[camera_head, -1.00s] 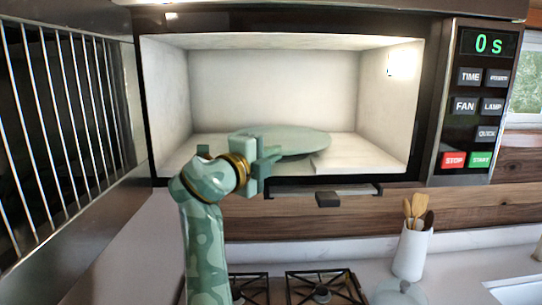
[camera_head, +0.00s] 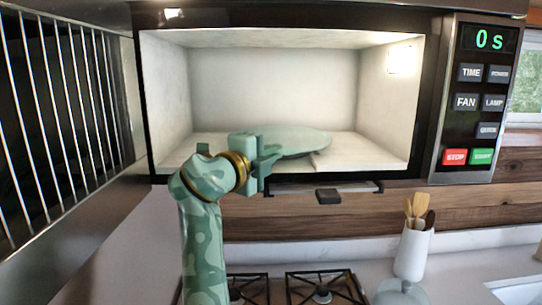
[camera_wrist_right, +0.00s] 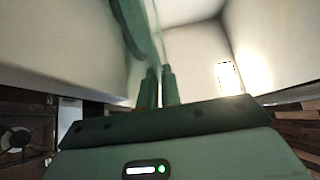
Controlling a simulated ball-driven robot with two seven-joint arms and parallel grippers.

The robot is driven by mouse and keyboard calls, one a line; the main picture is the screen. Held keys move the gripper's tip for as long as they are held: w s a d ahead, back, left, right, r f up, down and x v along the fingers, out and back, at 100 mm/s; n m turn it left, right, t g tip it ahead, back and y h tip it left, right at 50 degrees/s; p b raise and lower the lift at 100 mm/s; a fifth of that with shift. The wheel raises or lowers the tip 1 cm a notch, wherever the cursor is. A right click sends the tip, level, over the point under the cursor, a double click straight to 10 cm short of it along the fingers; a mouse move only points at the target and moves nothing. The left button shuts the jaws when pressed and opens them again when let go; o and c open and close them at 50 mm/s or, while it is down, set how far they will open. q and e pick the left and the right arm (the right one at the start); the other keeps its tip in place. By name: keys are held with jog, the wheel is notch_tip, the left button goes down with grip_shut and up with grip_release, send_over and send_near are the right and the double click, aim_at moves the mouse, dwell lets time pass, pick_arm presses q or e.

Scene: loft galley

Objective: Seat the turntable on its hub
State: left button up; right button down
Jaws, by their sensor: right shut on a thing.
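The turntable (camera_head: 305,142) is a pale green glass disc inside the lit, open microwave (camera_head: 275,90). It lies nearly flat, low over the cavity floor. My right gripper (camera_head: 268,158) is shut on its near left edge. In the right wrist view the two fingers (camera_wrist_right: 158,88) pinch the turntable's rim (camera_wrist_right: 140,28), which shows as a greenish band running up from them. The hub is hidden beneath the disc, and I cannot tell whether the disc touches it. My left gripper is not in view.
The microwave's control panel (camera_head: 477,100) reads 0 s at the right. A barred metal door (camera_head: 65,120) stands at the left. Below are stove burners (camera_head: 322,290) and a white utensil crock (camera_head: 413,252). The cavity's right side is empty.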

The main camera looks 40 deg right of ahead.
jog(key=c, duration=1.5)
grip_release()
jog(key=shift+r, duration=0.1)
jog(key=shift+a+f, duration=0.2)
jog(key=shift+a, duration=0.05)
jog(key=b+v, duration=0.2)
jog(key=v, duration=0.5)
jog(key=shift+r+b, duration=0.1)
jog(key=shift+b, duration=0.25)
